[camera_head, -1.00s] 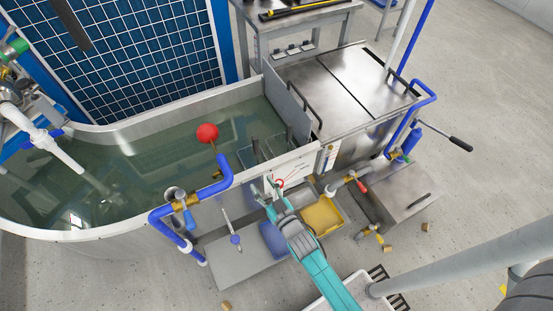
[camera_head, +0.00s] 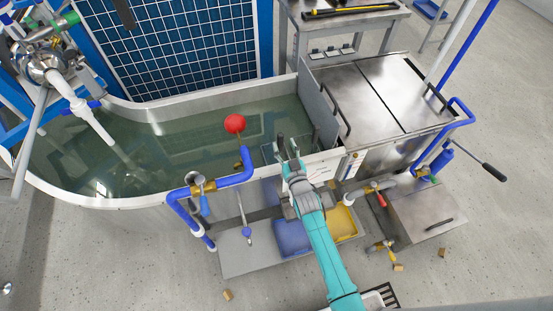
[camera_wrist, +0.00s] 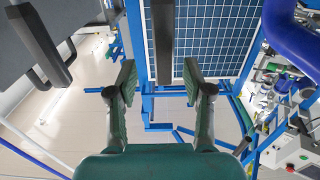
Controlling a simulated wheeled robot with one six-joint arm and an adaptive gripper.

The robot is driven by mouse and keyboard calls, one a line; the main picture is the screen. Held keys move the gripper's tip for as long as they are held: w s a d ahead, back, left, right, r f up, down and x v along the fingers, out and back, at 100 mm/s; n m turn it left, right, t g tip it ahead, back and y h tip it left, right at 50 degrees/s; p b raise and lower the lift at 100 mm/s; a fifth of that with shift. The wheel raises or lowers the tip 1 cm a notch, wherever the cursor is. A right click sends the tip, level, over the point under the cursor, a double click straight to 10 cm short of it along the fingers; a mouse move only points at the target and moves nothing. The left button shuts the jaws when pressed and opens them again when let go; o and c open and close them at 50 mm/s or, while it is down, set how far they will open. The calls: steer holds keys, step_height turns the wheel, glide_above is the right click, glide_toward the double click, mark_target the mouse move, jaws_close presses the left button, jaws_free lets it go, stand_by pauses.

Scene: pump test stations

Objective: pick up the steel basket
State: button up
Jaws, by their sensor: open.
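Thin dark wire edges (camera_head: 269,152) show in the right end of the water tank (camera_head: 130,203), close to my gripper. They look like part of the steel basket, but water and my gripper hide most of it, so I cannot tell its full shape. My gripper (camera_head: 287,148) is over the tank's front rim near the upright grey panel. In the wrist view my gripper (camera_wrist: 160,82) has its two green-padded fingers wide apart with nothing between them. No basket is clear in the wrist view.
A red ball (camera_head: 235,124) on a stem and a blue pipe (camera_head: 237,180) stand left of my gripper. A steel lid (camera_head: 385,90) with dark handles lies to the right. A blue bin (camera_head: 291,238) and a yellow tray (camera_head: 347,226) sit below.

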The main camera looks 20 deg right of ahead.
mark_target(281, 141)
steer(key=shift+w+a+r, duration=0.1)
steer(key=shift+w+a, duration=0.05)
steer(key=shift+w, duration=1)
steer(key=shift+w+a+r, duration=0.1)
steer(key=shift+w+a, duration=0.05)
steer(key=shift+w, duration=0.95)
jaws_close()
